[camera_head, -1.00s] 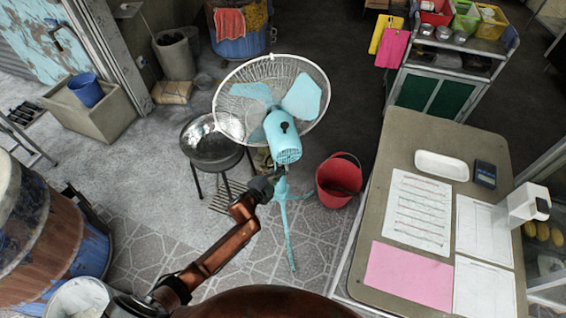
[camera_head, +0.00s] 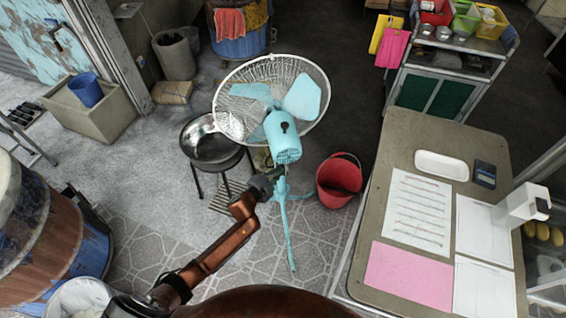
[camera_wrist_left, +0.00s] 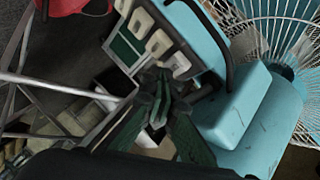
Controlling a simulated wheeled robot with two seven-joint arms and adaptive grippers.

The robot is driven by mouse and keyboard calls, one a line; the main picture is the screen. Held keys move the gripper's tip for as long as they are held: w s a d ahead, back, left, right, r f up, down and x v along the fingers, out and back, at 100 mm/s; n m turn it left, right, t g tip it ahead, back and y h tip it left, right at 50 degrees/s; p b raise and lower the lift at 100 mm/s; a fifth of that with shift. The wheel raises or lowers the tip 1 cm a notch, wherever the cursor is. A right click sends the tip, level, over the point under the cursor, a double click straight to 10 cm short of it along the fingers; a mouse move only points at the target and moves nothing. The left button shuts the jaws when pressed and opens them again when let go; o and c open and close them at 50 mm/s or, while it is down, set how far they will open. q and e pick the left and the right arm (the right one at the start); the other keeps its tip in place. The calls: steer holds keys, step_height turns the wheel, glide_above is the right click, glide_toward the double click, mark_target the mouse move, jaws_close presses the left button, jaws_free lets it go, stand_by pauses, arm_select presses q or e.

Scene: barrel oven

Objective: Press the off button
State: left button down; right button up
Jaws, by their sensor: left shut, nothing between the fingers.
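The light blue fan (camera_head: 283,135) stands on the floor with its white wire cage facing away. In the left wrist view, its control panel (camera_wrist_left: 183,22) carries a row of pale buttons (camera_wrist_left: 159,42). I cannot tell from any marking which one is the off button. My left gripper (camera_head: 274,178) is at the fan's stand, just below the motor housing. In the wrist view, the left gripper's dark fingertips (camera_wrist_left: 158,78) are together and empty, close to the lower end of the button row. Whether they touch a button is unclear. My right gripper is not in view.
A red bucket (camera_head: 338,181) stands right of the fan stand. A metal bowl on legs (camera_head: 212,146) is to its left. A table (camera_head: 400,150) with papers fills the right side. Tiled floor in front of the fan is open.

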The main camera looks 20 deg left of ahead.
arm_select(q)
steer(key=shift+w+a, duration=0.2)
steer(key=shift+w, duration=0.2)
stand_by(0.8)
steer(key=shift+s+d, duration=0.1)
steer(key=shift+s+d+r+p, duration=0.1)
steer(key=shift+s+d+p, duration=0.3)
steer(key=shift+s, duration=0.25)
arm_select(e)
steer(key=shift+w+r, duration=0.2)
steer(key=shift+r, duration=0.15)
arm_select(q)
steer(key=s, duration=0.1)
steer(key=s+d+p, duration=0.1)
steer(key=s, duration=0.1)
steer(key=s+d, duration=0.1)
steer(key=shift+s+p, duration=0.25)
steer(key=shift+p, duration=0.15)
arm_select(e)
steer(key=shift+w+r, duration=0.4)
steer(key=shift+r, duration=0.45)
